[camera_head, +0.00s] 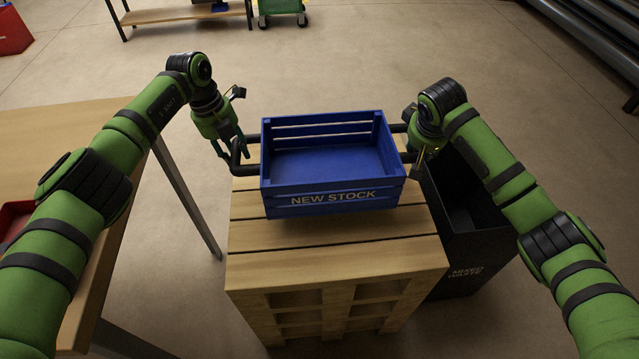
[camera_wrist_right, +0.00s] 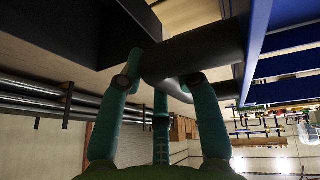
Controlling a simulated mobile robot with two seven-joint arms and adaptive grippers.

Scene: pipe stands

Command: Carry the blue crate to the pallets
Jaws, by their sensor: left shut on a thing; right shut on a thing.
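The blue crate (camera_head: 331,197), marked "NEW STOCK", is empty and upright over a stack of wooden pallets (camera_head: 335,262). I cannot tell whether its base touches the top boards. It has a dark bar handle at each side. My left gripper (camera_head: 236,152) is shut on the left handle (camera_head: 238,168). My right gripper (camera_head: 416,158) is at the right handle, its fingers partly hidden by the arm. In the right wrist view the right gripper's teal fingers (camera_wrist_right: 165,85) close around the dark handle (camera_wrist_right: 195,52), next to the crate's blue side (camera_wrist_right: 257,45).
A black bin (camera_head: 466,240) stands right beside the pallets. A wooden table (camera_head: 75,135) with a red tray (camera_head: 12,218) is at left. Dark pipes (camera_head: 590,38) lie at the upper right. A bench (camera_head: 180,14) and green cart (camera_head: 281,8) stand far back. Floor behind the crate is clear.

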